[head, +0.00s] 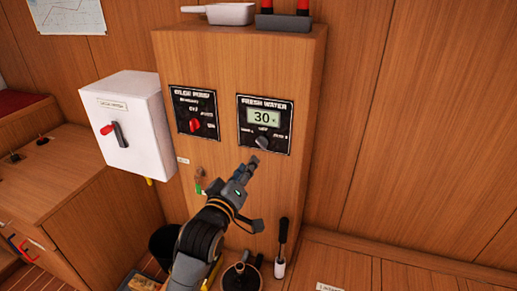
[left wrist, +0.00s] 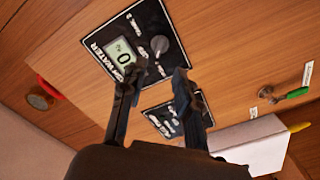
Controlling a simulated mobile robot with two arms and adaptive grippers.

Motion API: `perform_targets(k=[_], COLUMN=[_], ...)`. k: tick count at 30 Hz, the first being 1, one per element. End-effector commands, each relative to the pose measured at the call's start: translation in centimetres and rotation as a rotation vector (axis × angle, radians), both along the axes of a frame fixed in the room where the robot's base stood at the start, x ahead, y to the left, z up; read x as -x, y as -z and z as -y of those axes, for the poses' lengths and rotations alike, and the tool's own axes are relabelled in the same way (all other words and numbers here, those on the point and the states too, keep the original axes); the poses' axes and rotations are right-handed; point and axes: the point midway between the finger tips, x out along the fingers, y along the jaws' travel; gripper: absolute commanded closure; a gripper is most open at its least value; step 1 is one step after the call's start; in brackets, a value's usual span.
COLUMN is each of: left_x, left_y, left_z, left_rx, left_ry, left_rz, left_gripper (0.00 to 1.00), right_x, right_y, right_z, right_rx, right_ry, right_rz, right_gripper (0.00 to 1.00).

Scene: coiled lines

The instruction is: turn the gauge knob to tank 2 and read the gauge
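The black FRESH WATER panel (head: 245,128) is on the front of a wooden column. Its lit gauge display (head: 263,116) reads 30 with a small mark after it. The grey gauge knob (head: 262,142) is below the display. In the left wrist view the knob (left wrist: 158,45) is beyond the fingertips, with the display (left wrist: 122,50) to its left. I cannot tell which label the knob points to. My left gripper (head: 250,163) is just below the knob, its fingers apart and empty in the left wrist view (left wrist: 153,82). My right gripper is not in view.
The BILGE PUMP panel (head: 194,112) with a red knob is left of the gauge. A white switch box (head: 130,135) juts out farther left. A green-handled valve (head: 199,188) is lower down. A dark bucket (head: 164,246) stands low at the left.

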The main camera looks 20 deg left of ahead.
Motion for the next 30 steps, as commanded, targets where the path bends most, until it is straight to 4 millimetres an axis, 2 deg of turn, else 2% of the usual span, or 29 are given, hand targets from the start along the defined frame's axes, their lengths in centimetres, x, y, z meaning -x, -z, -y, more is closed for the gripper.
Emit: perform_targets(k=[1,6,12,18,26,28,30], left_x=[-1.2,-4.9,-8.0,-9.3,-9.4,-9.4,-9.4], left_y=[-0.3,-0.2,-0.1,0.0,0.0,0.0,0.1], left_z=[0.0,0.2,0.3,0.3,0.3,0.3,0.3], left_rx=[-0.002,-0.001,-0.001,-0.001,-0.001,-0.001,-0.001], left_ry=[0.0,0.001,0.0,0.0,0.001,0.001,0.001], left_rz=[0.001,0.0,0.0,0.0,-0.001,-0.001,-0.001], left_gripper=[0.68,0.68,0.68,0.68,0.68,0.78,0.92], right_x=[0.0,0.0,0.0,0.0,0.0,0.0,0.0], right_y=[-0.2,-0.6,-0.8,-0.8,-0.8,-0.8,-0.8], right_z=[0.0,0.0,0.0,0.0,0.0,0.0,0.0], right_rx=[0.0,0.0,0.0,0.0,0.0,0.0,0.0], right_ry=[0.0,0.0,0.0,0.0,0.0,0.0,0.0], right_rz=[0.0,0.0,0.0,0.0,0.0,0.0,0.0], right_gripper=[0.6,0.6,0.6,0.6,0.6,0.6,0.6])
